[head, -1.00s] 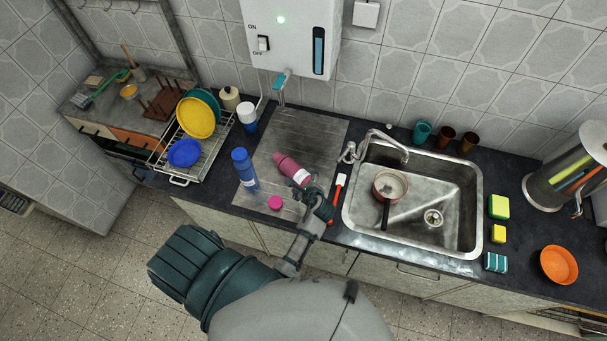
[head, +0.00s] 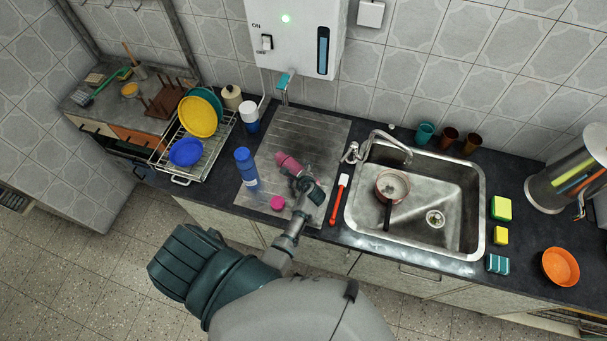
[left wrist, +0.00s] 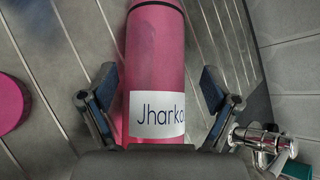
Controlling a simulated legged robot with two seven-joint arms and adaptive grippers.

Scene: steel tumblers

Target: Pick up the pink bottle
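The pink bottle (head: 287,163) lies on its side on the grooved metal drainboard, and my left gripper hides its near part in the head view. In the left wrist view the bottle (left wrist: 156,65) runs between my fingers, with a white label reading "Jharko". My left gripper (head: 304,184) is at the bottle; its two fingers (left wrist: 158,90) stand apart, one on each side, with small gaps to the bottle. A pink cap (head: 277,203) lies on the drainboard, and its edge shows at the left of the left wrist view (left wrist: 12,103). My right gripper is in neither view.
A blue bottle (head: 246,170) stands left of the pink bottle. A red-handled brush (head: 339,199) lies to its right, beside the sink (head: 465,205) with a pan (head: 391,184). A dish rack (head: 181,178) with plates stands at the left.

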